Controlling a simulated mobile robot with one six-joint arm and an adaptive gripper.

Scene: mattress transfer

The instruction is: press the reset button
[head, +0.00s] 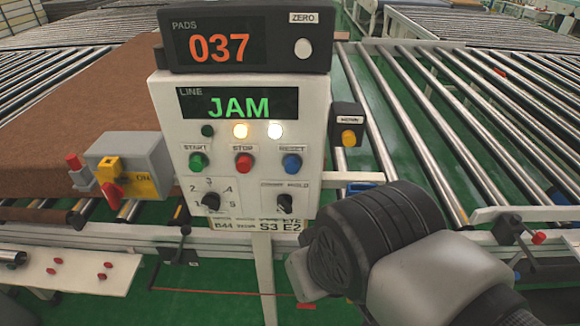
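The reset button (292,163) is a blue round button under a RESET label on the right of the white control panel (266,190). Left of it in the same row are the red STOP button (244,163) and the green START button (198,162). The panel's line display (238,106) reads JAM in green. Below it the green lamp is dark, and the yellow and white lamps are lit. My arm shows at the lower right, below and right of the panel, with its dark joint apart from the blue button in the picture. My gripper's fingers do not show.
A counter box (246,40) reading 037 sits above the panel. A small box with a yellow button (348,137) is at its right, and a grey box with a red-and-yellow switch (128,167) at its left. A brown mattress (75,120) lies on rollers. Bare rollers (420,100) fill the right.

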